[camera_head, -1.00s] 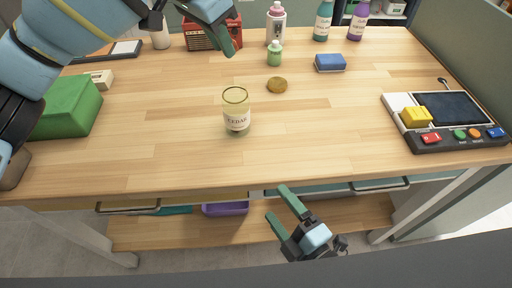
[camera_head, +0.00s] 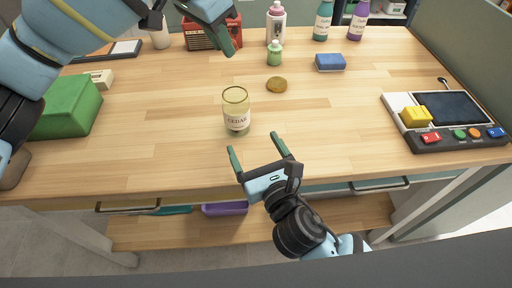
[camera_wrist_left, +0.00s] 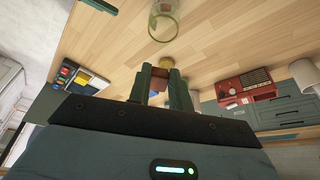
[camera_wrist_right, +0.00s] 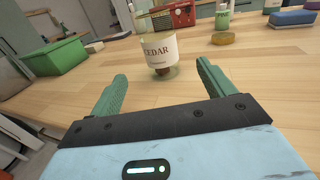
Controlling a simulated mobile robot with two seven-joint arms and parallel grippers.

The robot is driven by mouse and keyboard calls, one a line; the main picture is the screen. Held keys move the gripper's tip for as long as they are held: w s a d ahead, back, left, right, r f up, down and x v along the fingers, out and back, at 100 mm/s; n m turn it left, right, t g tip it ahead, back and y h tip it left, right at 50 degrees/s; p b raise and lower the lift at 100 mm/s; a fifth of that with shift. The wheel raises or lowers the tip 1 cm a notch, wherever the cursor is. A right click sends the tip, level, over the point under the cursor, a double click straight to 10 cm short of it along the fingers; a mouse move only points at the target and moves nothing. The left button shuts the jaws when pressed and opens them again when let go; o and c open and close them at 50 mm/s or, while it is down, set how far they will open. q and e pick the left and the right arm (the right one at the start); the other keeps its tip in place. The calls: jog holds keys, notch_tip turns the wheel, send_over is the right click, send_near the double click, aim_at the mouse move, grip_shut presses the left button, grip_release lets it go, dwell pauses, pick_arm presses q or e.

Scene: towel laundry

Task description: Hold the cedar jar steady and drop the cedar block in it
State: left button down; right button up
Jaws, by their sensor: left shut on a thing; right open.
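The clear glass cedar jar (camera_head: 236,112) stands upright and open on the table; its label faces me in the right wrist view (camera_wrist_right: 160,48). A small brown patch shows low in the glass there; I cannot tell what it is. My left gripper (camera_head: 231,48) is above the table, behind the jar. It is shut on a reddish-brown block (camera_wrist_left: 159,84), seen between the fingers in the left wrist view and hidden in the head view. My right gripper (camera_head: 254,142) is open and empty, in front of the jar, its fingers pointing towards it without touching.
An amber round piece (camera_head: 277,85) lies behind the jar to the right. A blue sponge (camera_head: 330,62), a green bottle (camera_head: 274,55) and a red radio (camera_head: 205,33) are farther back. A green box (camera_head: 68,106) is left, a button console (camera_head: 455,140) right.

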aim_at(241, 120)
jog(key=shift+w, duration=0.1)
jog(key=x, duration=1.1)
jog(key=shift+w+a, duration=0.2)
jog(key=shift+w, duration=0.15)
